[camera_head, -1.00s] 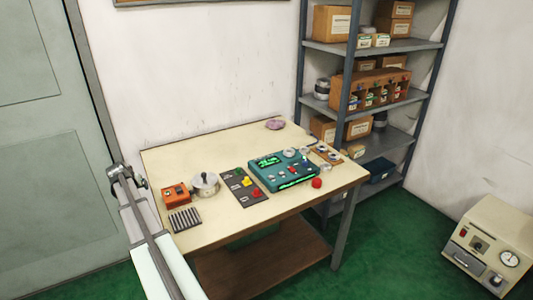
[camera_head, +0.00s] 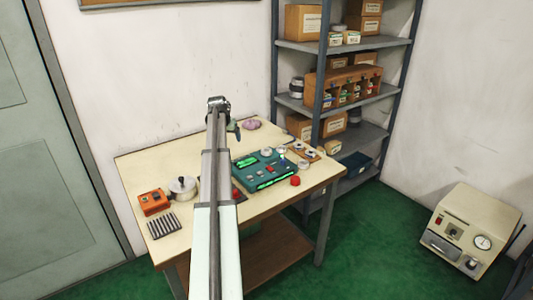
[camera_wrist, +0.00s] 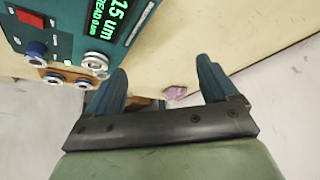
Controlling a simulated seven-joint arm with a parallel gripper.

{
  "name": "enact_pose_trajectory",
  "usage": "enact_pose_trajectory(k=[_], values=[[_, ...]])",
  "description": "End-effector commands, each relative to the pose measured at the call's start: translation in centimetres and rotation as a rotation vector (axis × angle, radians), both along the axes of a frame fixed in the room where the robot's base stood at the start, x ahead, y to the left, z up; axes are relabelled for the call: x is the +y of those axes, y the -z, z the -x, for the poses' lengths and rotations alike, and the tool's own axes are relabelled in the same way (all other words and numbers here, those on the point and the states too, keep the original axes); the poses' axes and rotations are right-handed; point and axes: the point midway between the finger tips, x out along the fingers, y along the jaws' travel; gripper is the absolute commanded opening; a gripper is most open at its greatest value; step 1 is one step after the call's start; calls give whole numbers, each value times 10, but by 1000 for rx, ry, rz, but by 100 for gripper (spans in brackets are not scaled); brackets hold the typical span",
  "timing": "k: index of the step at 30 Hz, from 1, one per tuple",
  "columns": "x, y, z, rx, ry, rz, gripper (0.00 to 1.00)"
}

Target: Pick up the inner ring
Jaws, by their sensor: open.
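Several small metal rings show in the wrist view, on or beside a wooden board (camera_wrist: 67,75) at the left. One is a pale ring (camera_wrist: 95,63), and another is a ring with a blue part (camera_wrist: 37,48). I cannot tell which one is the inner ring. In the head view the board (camera_head: 313,157) lies at the table's right end, beside the teal gauge box (camera_head: 250,180). My gripper (camera_wrist: 163,66) is open and empty, with two blue fingers apart. In the head view it is above the table's far middle, left of the rings, and partly hidden.
The teal gauge box (camera_wrist: 80,12) has a lit display. A purple cloth (camera_head: 251,125) lies at the table's back. A red knob (camera_head: 295,181) sits at the front right edge. An orange box (camera_head: 154,202) and a metal pot (camera_head: 183,188) stand left. A shelf rack (camera_head: 325,100) stands behind.

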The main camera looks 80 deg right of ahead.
Motion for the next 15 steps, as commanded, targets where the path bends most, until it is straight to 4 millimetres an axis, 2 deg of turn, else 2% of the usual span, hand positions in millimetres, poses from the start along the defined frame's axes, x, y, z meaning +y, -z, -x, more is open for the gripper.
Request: enact_pose_trajectory(k=[1,3,7,11,15], values=[[-10,-6,28,-1,29,-13,87],[-18,-12,59,-2,61,-31,87],[-27,-22,106,-3,105,-56,87],[-31,-27,134,-6,130,-73,87],[-33,-27,144,-7,140,-80,87]])
